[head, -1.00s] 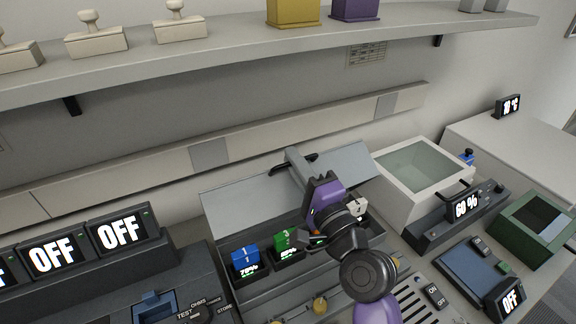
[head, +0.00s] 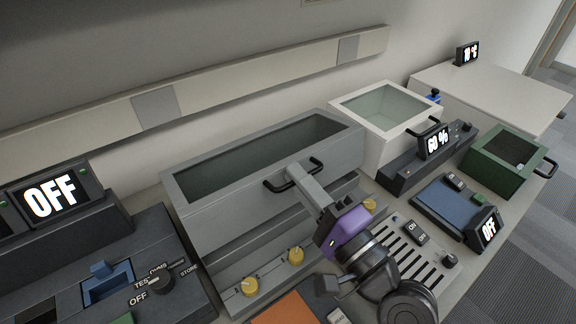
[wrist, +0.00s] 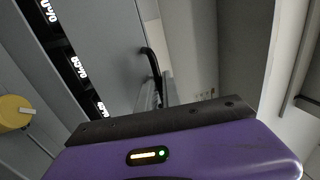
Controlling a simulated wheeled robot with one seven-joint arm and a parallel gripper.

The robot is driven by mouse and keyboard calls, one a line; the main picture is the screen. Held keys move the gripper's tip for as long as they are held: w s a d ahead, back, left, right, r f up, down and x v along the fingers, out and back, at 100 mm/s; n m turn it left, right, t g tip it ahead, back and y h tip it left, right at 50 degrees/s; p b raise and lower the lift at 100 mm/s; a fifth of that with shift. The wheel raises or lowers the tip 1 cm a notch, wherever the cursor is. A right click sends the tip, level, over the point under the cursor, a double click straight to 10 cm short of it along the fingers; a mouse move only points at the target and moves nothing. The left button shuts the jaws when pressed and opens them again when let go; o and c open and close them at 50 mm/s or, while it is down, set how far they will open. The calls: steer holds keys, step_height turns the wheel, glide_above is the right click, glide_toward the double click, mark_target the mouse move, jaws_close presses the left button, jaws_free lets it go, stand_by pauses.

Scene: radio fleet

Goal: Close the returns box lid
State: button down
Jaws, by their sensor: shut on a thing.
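A grey box (head: 172,191) with an open top and dark interior stands at the middle of the bench. Its upright front panel (head: 232,212) carries a black handle (head: 275,187), which also shows in the wrist view (wrist: 149,57). My gripper (head: 296,172) is shut on this handle, its grey fingers covering the middle part. A white box (head: 372,126) with an open top and a green box (head: 489,172) with an open top stand to the right, each with a dark handle. No label shows which box is the returns box.
Several lit percentage displays (wrist: 77,66) lie beside the panel in the wrist view. Yellow knobs (head: 295,256) sit below the grey box. A charger with a 60 % display (head: 437,142) stands before the white box. A white table (head: 490,92) has clear room at the back right.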

steer(key=shift+s+d+f+b, duration=0.15)
steer(key=shift+s+f+b, duration=0.2)
steer(key=shift+f, duration=0.35)
steer(key=shift+s+d+f+b, duration=0.2)
steer(key=shift+f+b, duration=0.25)
steer(key=shift+f, duration=0.25)
steer(key=shift+s+d+f+b, duration=0.15)
steer(key=shift+s+f+b, duration=0.2)
steer(key=shift+f, duration=0.35)
steer(key=shift+w, duration=0.1)
steer(key=c, duration=1.8)
jaws_free()
steer(key=shift+f, duration=0.1)
steer(key=shift+r, duration=0.25)
steer(key=b+v, duration=0.2)
steer(key=v, duration=0.5)
steer(key=shift+s+d+f, duration=0.1)
steer(key=shift+s+d, duration=0.15)
steer(key=shift+s, duration=0.05)
